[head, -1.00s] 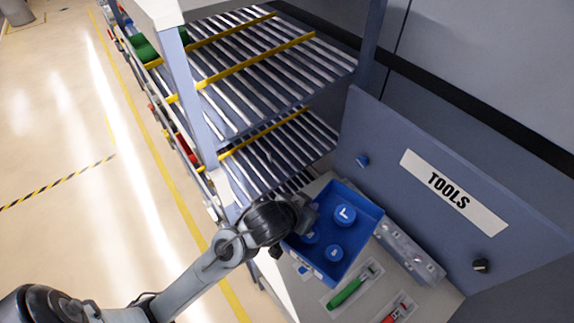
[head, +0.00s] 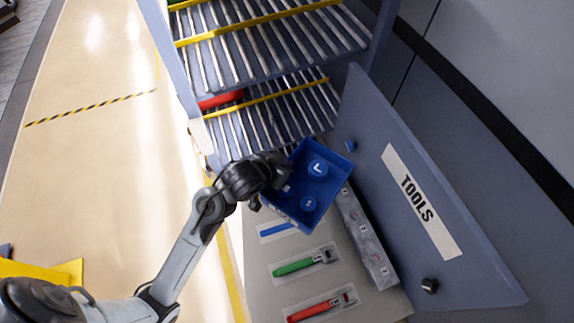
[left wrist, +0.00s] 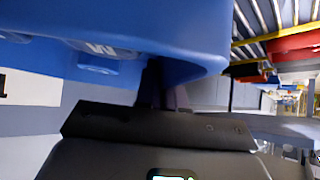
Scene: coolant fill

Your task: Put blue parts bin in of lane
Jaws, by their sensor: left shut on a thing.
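The blue parts bin (head: 328,200) is in the head view, right of centre, with blue round parts (head: 313,178) marked with white letters inside it. My left gripper (head: 282,172) is shut on its left wall and holds it tilted, above the bench. The bin also fills the top of the left wrist view (left wrist: 120,30), close to the camera. The flow rack's lanes are rows of rollers split by yellow rails; the upper shelf (head: 255,42) and lower shelf (head: 270,122) show behind the bin. My right gripper is not in view.
A bench (head: 262,262) below holds a green-handled tool (head: 293,267), a red-handled tool (head: 315,310) and a grey metal block (head: 364,235). A TOOLS panel (head: 415,210) stands close on the right. A red bin (head: 221,100) lies on the lower shelf at left. Open floor is at left.

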